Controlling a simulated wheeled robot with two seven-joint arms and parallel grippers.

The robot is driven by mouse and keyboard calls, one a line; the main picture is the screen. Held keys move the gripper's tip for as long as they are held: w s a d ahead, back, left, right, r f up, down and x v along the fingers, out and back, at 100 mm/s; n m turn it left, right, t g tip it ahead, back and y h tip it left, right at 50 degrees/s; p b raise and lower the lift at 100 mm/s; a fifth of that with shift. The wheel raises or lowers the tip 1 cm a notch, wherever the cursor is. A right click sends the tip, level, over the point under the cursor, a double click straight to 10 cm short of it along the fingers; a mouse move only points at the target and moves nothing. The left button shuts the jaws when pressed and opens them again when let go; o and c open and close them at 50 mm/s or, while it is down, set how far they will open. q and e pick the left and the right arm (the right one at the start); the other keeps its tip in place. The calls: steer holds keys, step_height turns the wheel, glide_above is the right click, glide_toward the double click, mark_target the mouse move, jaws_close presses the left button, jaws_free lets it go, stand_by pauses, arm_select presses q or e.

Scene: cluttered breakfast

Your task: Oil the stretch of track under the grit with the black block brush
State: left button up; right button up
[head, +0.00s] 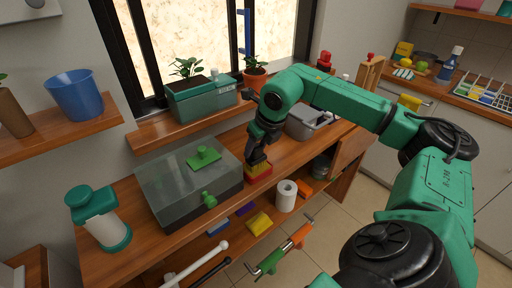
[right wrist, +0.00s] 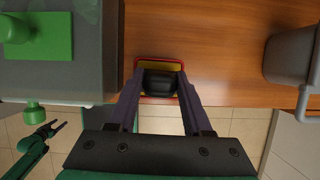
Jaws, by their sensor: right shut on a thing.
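My right gripper (head: 257,158) is low over the wooden counter, between the clear bin and the grey tub. In the right wrist view its two fingers (right wrist: 160,88) are shut on a black block (right wrist: 160,82), which looks like the block brush. The black window frame (head: 137,62) rises behind the sill. I cannot make out grit or a track. A small green part with a dark forked tip (right wrist: 45,130) may be my left gripper.
The clear bin (head: 165,185) with green handles stands left of my right gripper. The grey tub (head: 300,124) is to its right. A planter (head: 200,102) and a potted plant (head: 255,80) occupy the sill. A white roll (head: 286,196) and several blocks lie below the counter.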

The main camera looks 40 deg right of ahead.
steer(key=shift+f, duration=0.1)
step_height(320, 180, up, 7)
steer(key=p, duration=0.5)
steer(key=shift+p, duration=0.35)
stand_by(0.3)
stand_by(0.3)
